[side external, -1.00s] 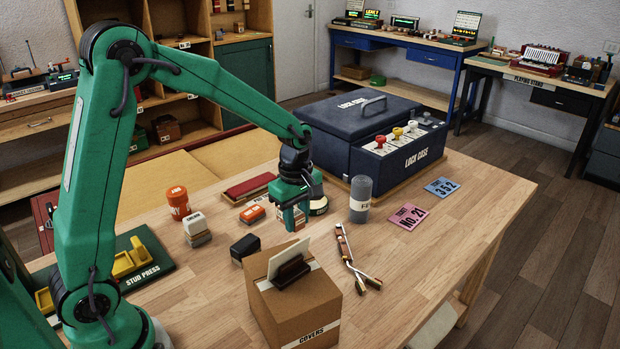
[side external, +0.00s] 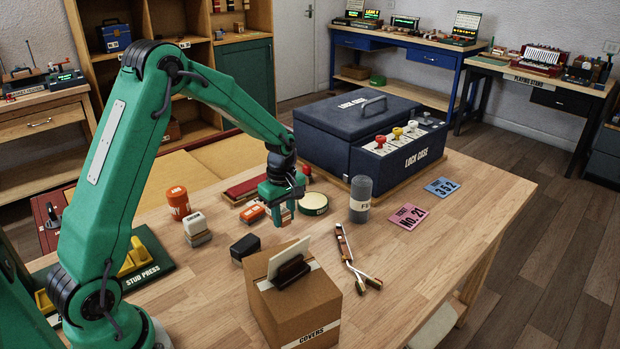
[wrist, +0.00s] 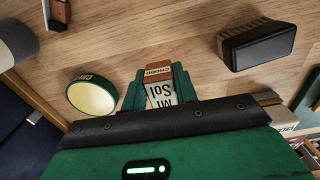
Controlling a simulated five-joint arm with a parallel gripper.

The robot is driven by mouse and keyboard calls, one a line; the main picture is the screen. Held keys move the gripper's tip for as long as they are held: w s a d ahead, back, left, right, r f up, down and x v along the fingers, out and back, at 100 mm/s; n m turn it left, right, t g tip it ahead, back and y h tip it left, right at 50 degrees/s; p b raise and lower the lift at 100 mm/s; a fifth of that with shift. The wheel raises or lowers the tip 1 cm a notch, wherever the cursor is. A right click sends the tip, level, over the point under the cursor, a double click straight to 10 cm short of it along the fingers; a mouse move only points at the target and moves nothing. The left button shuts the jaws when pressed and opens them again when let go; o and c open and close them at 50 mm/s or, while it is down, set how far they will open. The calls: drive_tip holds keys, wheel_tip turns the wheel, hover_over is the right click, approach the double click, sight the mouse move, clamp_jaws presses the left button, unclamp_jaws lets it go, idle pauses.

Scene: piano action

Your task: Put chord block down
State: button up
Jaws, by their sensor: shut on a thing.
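The chord block (wrist: 160,88) is a small brown-and-white block marked CHORD and Mi Sol in the wrist view. It sits between the two green fingers of my gripper (wrist: 158,85), which is shut on it. In the side view my gripper (side external: 280,211) points down near the middle of the wooden table, with the block (side external: 286,214) showing at its fingertips. The block is low; I cannot tell whether its underside touches the table. The fingers hide part of it.

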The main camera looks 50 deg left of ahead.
sight(284, 225)
drive_tip(key=shift+f, duration=1.8)
drive_tip(key=shift+f, duration=0.1)
drive_tip(key=o, duration=1)
drive_tip(key=shift+c, duration=0.2)
wheel_tip(284, 225, up, 12)
drive_tip(key=shift+f, duration=0.2)
drive_tip(key=shift+r, duration=0.3)
